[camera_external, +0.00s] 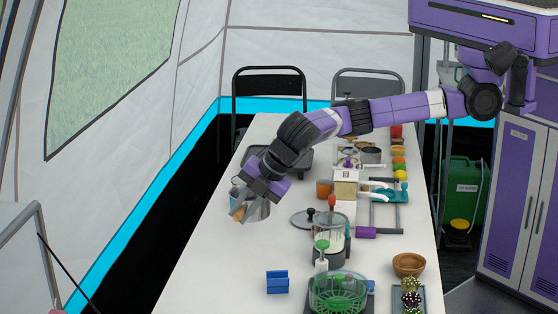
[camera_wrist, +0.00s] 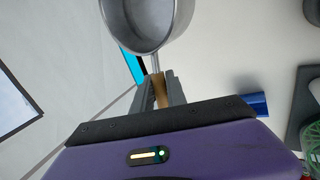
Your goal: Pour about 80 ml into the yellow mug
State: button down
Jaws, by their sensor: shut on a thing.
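My gripper (camera_external: 240,211) is at the left edge of the white table, pointing down. It is shut on the wooden handle (camera_wrist: 158,92) of a grey metal saucepan (camera_external: 262,211). In the wrist view the saucepan (camera_wrist: 146,24) shows at the top, beyond the fingertips, with its grey inside partly in view. I cannot tell whether it holds liquid, or whether it rests on the table or hangs just above it. Small yellow things (camera_external: 401,175) stand in a row at the table's right side. I cannot tell whether one is the yellow mug.
An orange cup (camera_external: 324,189), a wooden-topped box (camera_external: 345,186) and a glass jar (camera_external: 329,238) stand mid-table. A blue stand (camera_external: 277,282), green basket (camera_external: 338,293) and brown bowl (camera_external: 409,264) are nearer. A dark tray (camera_external: 296,164) lies behind the saucepan.

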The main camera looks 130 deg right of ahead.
aim_at(269, 213)
jog(key=shift+r+p, duration=0.5)
jog(key=shift+r, duration=0.05)
jog(key=shift+s+a+p, duration=0.15)
jog(key=shift+s+p, duration=0.05)
jog(key=shift+p, duration=0.3)
jog(key=shift+m, duration=0.4)
jog(key=s+d+f+p, duration=0.1)
jog(key=s+f+p, duration=0.1)
jog(key=p, duration=0.4)
jog(key=s+d+f+p, duration=0.1)
jog(key=s+f+p, duration=0.1)
jog(key=s+p, duration=0.2)
jog(key=s+d+f+p, duration=0.1)
jog(key=s+f+p, duration=0.1)
jog(key=p, duration=0.7)
jog(key=shift+s+d+f, duration=0.15)
jog(key=shift+s+f, duration=0.2)
jog(key=shift+s, duration=0.1)
jog(key=d, duration=0.3)
jog(key=shift+s+d+r, duration=0.1)
jog(key=shift+d+r, duration=0.2)
jog(key=shift+d, duration=0.1)
jog(key=shift+d+r+n, duration=0.15)
jog(key=shift+n, duration=0.25)
jog(key=shift+r, duration=0.1)
